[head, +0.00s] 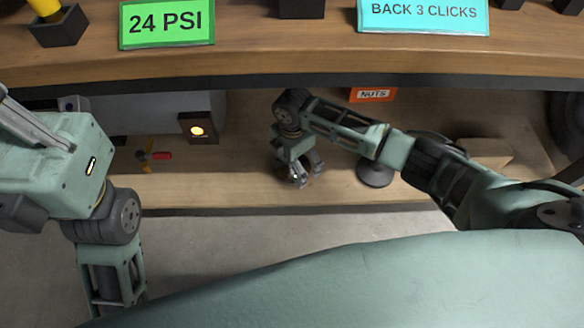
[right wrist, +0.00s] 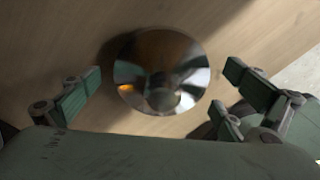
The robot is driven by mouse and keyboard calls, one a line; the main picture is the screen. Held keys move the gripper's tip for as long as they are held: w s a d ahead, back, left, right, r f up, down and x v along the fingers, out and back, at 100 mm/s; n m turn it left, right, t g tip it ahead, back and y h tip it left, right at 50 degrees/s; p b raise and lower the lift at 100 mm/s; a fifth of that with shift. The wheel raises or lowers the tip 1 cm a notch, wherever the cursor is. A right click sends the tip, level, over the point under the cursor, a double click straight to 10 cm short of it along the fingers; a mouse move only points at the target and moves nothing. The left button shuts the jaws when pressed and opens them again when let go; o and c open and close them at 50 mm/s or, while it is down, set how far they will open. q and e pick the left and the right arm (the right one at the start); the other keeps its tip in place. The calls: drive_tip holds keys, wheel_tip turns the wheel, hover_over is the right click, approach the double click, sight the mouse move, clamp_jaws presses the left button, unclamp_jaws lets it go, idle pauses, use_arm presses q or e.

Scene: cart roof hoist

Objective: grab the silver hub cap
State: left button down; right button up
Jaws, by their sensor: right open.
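The silver hub cap (right wrist: 160,72) is a round, shiny, mirror-like disc lying on the wooden lower shelf. In the right wrist view it sits between the spread fingers, with bare wood between it and the fingers on either side. My right gripper (head: 305,174) is open and empty, pointing down over the shelf. In the head view the gripper largely hides the hub cap. My left arm shows at the left of the head view, but its gripper does not.
The upper shelf (head: 270,58) overhangs the lower shelf (head: 225,188). A grey round-based object (head: 375,174) stands right of my gripper. A NUTS bin (head: 373,95) is behind.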

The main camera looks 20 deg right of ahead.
drive_tip(key=shift+c, duration=0.5)
drive_tip(key=c, duration=1.1)
